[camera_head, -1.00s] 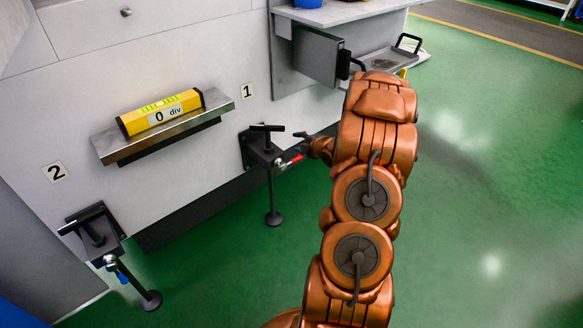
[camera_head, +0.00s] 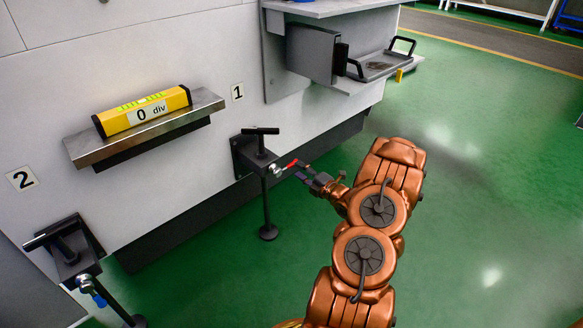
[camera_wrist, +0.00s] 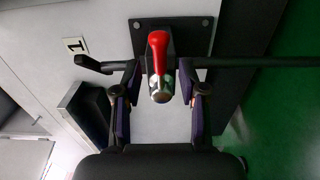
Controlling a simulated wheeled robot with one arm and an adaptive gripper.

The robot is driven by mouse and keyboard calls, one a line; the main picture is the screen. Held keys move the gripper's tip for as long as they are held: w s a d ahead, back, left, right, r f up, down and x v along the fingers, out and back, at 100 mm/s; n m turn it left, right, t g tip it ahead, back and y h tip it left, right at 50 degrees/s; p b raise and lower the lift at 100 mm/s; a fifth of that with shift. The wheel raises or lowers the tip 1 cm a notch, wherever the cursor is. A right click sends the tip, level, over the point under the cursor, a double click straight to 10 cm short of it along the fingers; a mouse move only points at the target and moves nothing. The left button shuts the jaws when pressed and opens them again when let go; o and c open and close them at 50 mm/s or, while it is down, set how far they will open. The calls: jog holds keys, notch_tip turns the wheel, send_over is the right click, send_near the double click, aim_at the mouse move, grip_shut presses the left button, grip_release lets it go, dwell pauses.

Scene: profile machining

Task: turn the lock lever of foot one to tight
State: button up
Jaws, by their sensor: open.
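Foot one (camera_head: 263,160) is a dark wall-mounted foot with a T-handle on top and a post down to a round pad, beside the "1" label. Its lock lever (camera_head: 291,163) has a red grip and a silver hub, and points out from the foot. In the wrist view the red lever (camera_wrist: 158,45) points upward from its hub. My gripper (camera_head: 303,172) is open, just right of the lever. In the wrist view my gripper's purple-padded fingers (camera_wrist: 159,84) stand either side of the hub and lower lever, with gaps showing. Contact cannot be told.
Foot two (camera_head: 68,255), with a blue lever (camera_head: 98,299), is at lower left. A yellow level (camera_head: 143,112) reading "0 div" sits on a metal shelf (camera_head: 185,123). A tray (camera_head: 385,66) is at upper right. Green floor on the right is clear.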

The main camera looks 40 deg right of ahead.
aim_at(293, 166)
jog(key=shift+w+b, duration=0.6)
jog(key=shift+w, duration=1.9)
jog(key=shift+c, duration=0.3)
grip_shut()
